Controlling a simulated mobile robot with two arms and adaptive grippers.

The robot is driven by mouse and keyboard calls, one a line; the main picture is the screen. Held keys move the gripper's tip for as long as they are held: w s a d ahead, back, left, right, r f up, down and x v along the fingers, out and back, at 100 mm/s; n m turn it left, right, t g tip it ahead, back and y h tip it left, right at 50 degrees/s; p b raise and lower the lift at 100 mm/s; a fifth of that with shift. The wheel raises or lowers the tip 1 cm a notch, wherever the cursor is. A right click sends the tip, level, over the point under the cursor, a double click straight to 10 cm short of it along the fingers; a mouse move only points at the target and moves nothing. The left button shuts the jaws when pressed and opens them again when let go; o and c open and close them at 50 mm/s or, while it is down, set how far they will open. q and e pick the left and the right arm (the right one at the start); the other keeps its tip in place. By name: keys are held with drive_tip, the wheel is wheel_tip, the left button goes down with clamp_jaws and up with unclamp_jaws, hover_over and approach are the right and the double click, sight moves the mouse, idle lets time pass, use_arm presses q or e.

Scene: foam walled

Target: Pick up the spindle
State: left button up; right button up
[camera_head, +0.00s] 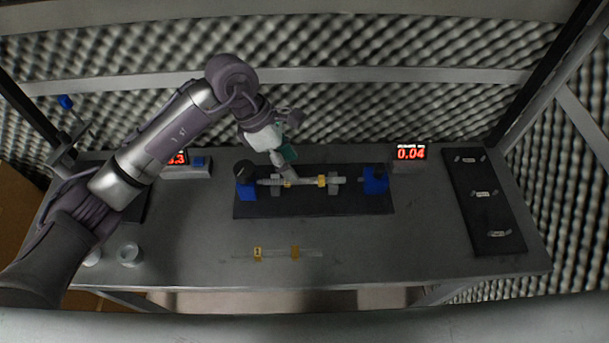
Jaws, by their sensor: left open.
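A pale, stepped shaft that looks like the spindle (307,182) lies horizontally across a dark plate (345,204), between two blue blocks at the left (246,190) and right (375,181). It has a yellow band right of its middle. My left gripper (287,174) reaches down from behind, over the left-middle part of the shaft. The gripper is open. I cannot tell whether its fingers touch the shaft, and they hide a small part of it. My right gripper is not in view.
A clear rod with yellow bands (277,254) lies near the front. A lit display (410,153) stands at the back right; another is partly behind my left arm. A dark panel (491,230) with several small parts lies at the right. White round containers (129,254) stand front left.

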sight(301, 179)
use_arm(q)
drive_tip(key=shift+d+f, duration=0.25)
drive_tip(key=shift+f, duration=0.3)
drive_tip(key=shift+w+d+f, duration=0.1)
drive_tip(key=shift+f, duration=0.15)
drive_tip(key=x, duration=0.1)
drive_tip(key=p+x, duration=0.2)
drive_tip(key=x, duration=0.1)
drive_tip(key=shift+w, duration=0.25)
drive_tip(key=shift+d+f, duration=0.15)
drive_tip(key=shift+f, duration=0.5)
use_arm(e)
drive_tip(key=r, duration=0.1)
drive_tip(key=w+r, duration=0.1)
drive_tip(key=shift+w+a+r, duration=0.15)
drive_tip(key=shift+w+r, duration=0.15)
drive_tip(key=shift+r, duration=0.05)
use_arm(q)
drive_tip(key=shift+c, duration=0.8)
clamp_jaws()
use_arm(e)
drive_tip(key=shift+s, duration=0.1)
